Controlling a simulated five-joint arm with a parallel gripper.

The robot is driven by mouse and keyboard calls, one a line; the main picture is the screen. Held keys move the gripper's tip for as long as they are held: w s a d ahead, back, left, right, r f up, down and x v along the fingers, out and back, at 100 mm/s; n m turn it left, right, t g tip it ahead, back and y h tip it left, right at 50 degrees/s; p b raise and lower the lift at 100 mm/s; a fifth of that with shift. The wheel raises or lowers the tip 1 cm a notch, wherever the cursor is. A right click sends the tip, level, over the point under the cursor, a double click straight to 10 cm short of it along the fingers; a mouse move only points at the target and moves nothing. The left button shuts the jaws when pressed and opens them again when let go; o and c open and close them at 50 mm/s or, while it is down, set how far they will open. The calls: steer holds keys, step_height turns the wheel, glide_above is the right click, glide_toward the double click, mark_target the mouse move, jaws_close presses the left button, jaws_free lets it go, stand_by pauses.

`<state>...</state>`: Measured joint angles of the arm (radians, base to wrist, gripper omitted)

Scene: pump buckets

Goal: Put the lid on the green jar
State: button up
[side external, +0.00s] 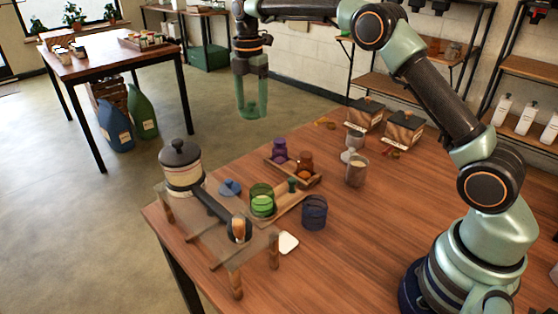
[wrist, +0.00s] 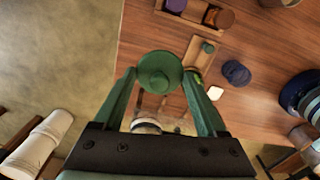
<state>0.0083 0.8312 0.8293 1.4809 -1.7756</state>
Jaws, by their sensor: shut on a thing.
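My gripper (side external: 251,112) hangs high above the left part of the table and is shut on a green lid (wrist: 160,71). The lid is round with a knob on top, held between the fingertips. The green jar (side external: 262,199) stands on a small wooden board on the table, well below and apart from the held lid. Its top looks open in the side view. In the wrist view the green jar is mostly hidden behind my right finger, with a bit of green showing.
A raised wooden stand with a lidded pot (side external: 181,167) is left of the jar. A blue lid (side external: 230,187), blue jar (side external: 314,212) and white coaster (side external: 288,242) lie around it. A tray with purple (side external: 279,150) and brown (side external: 305,162) jars is behind.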

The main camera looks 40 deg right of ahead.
steer(key=shift+s+a+r, duration=0.1)
steer(key=shift+s+a, duration=0.05)
steer(key=shift+a, duration=0.05)
steer(key=s+a+f, duration=0.7)
steer(key=s+f, duration=0.4)
steer(key=shift+s+a+f, duration=0.25)
steer(key=shift+s+a, duration=0.05)
steer(key=shift+s, duration=0.05)
steer(key=shift+f, duration=0.65)
stand_by(2.4)
steer(key=o, duration=1.2)
steer(key=shift+o, duration=0.2)
